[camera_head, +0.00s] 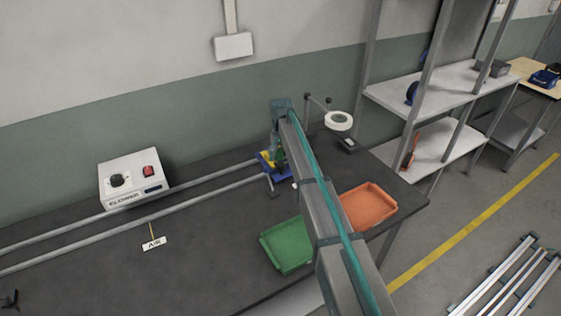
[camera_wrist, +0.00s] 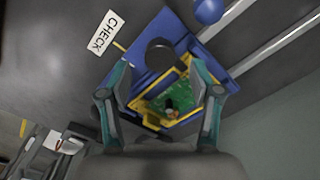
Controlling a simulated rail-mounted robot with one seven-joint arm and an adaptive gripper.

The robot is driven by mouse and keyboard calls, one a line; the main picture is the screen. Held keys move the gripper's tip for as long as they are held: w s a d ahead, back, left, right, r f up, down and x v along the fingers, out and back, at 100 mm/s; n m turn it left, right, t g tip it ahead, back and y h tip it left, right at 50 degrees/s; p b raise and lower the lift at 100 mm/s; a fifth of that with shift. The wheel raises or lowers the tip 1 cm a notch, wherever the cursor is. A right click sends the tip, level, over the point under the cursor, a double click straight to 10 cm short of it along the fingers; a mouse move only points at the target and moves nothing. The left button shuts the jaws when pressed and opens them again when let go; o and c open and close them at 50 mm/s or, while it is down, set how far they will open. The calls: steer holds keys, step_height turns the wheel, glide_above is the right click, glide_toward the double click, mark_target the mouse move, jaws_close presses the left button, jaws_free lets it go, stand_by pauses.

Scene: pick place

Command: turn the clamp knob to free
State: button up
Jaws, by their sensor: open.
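A blue fixture (camera_wrist: 143,76) with a yellow frame holds a green circuit board (camera_wrist: 185,97) in the wrist view. A round black knob (camera_wrist: 160,51) sits on the fixture beside the board; it looks like the clamp knob, and I see no clear mark of its setting. My gripper (camera_wrist: 162,68) is open and empty, its teal fingers spread on either side of the fixture near the knob. I cannot tell the height of the fingers above it. In the head view the fixture (camera_head: 264,159) stands at the end of the rails, and my gripper partly covers it.
A blue ball (camera_wrist: 208,11) and a CHECK sign (camera_wrist: 101,34) are close by. Two rails (camera_head: 130,225) run left past a control box (camera_head: 133,180). A green tray (camera_head: 287,246), an orange tray (camera_head: 368,207) and a ring lamp (camera_head: 338,121) are on the bench.

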mark_target(281, 164)
steer(key=shift+f+p, duration=0.3)
steer(key=shift+f, duration=1.3)
steer(key=c, duration=1.1)
steer(key=shift+c, duration=0.2)
